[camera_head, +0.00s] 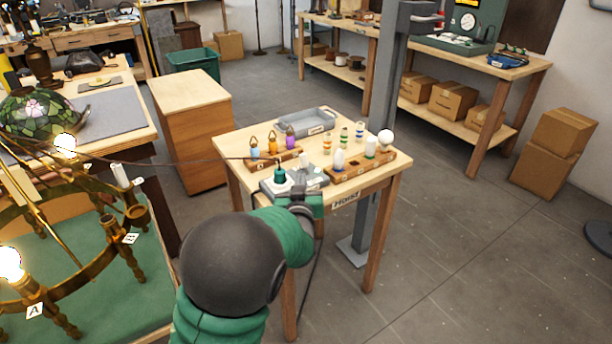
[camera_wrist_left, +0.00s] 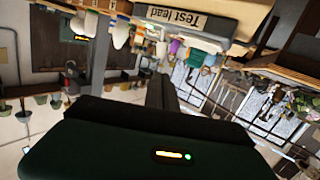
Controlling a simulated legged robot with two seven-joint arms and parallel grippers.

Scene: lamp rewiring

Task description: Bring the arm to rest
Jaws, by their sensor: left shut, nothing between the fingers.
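My left arm comes in from the bottom of the head view, with a dark round joint and green links. My left gripper (camera_head: 299,190) is at the front edge of the small wooden table (camera_head: 232,180), beside a grey unit with a green plug (camera_head: 279,174). In the left wrist view the dark fingers (camera_wrist_left: 161,92) are together with nothing between them. The wrist hides part of the grey unit in the head view. My right gripper is in neither view.
The small table holds a wooden rack with bulbs (camera_head: 362,168), another rack of coloured pieces (camera_head: 272,146) and a grey tray (camera_head: 307,122). A brass chandelier (camera_head: 80,200) with lit bulbs stands at left. A grey post (camera_head: 385,80) rises behind the table.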

